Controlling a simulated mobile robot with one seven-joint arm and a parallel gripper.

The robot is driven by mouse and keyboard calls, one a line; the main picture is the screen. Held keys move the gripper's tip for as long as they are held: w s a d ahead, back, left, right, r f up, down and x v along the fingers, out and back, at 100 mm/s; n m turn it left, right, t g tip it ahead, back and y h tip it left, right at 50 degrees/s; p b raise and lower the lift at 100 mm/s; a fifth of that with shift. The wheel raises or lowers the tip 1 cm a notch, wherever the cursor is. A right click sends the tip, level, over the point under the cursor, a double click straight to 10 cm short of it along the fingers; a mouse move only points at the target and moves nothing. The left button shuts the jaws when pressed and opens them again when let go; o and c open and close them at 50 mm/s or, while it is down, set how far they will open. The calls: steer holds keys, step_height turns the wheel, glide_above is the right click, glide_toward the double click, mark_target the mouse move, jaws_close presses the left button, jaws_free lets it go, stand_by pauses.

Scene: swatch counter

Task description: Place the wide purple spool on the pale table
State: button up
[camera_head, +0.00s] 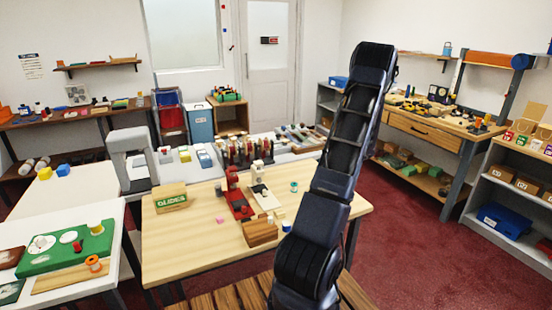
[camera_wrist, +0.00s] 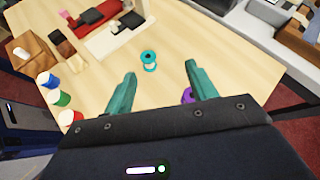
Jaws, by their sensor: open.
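In the wrist view, my gripper (camera_wrist: 160,76) has two teal fingers spread wide apart, with nothing held between their tips. A purple spool (camera_wrist: 186,95) shows just inside the right finger, which hides part of it. It appears over the pale wooden table (camera_wrist: 112,76); I cannot tell its full width or whether it touches the finger. A teal spool (camera_wrist: 148,60) stands on the table beyond the fingertips. The head view shows the pale table (camera_head: 185,245) and the teal spool (camera_head: 294,186), but my arm blocks part of the tabletop, and neither my gripper nor the purple spool shows there.
Blue (camera_wrist: 47,80), green (camera_wrist: 58,98) and red (camera_wrist: 70,117) spools stand left of my gripper. A wooden block (camera_head: 260,232), red tray (camera_head: 239,205) and green-labelled box (camera_head: 171,198) are on the table. Its front left is mostly clear. A white table (camera_head: 120,215) stands left.

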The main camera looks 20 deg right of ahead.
steer(key=s+a+r+n+g+h, duration=0.1)
steer(key=s+a+r+n+g, duration=0.1)
steer(key=a+r+n, duration=0.5)
steer(key=s+a+r+n+g+h, duration=0.15)
steer(key=a+r, duration=0.35)
steer(key=a, duration=0.6)
steer(key=s+a+r+n+g, duration=0.25)
steer(key=a+r, duration=0.35)
steer(key=a, duration=0.3)
steer(key=s+a+r+n+t+h, duration=0.1)
steer(key=s+a+r+n+h, duration=0.1)
steer(key=s+a+n, duration=0.2)
steer(key=s+a+r+n+h, duration=0.2)
steer(key=s+a+n, duration=0.3)
steer(key=s, duration=0.6)
steer(key=s+a+r+n+t+h, duration=0.1)
steer(key=s+a+r+n+h, duration=0.1)
steer(key=s+a+r+n, duration=0.2)
steer(key=s, duration=0.3)
steer(key=shift+s+a+t, duration=0.15)
steer(key=shift+a+t, duration=0.1)
steer(key=shift+t, duration=0.05)
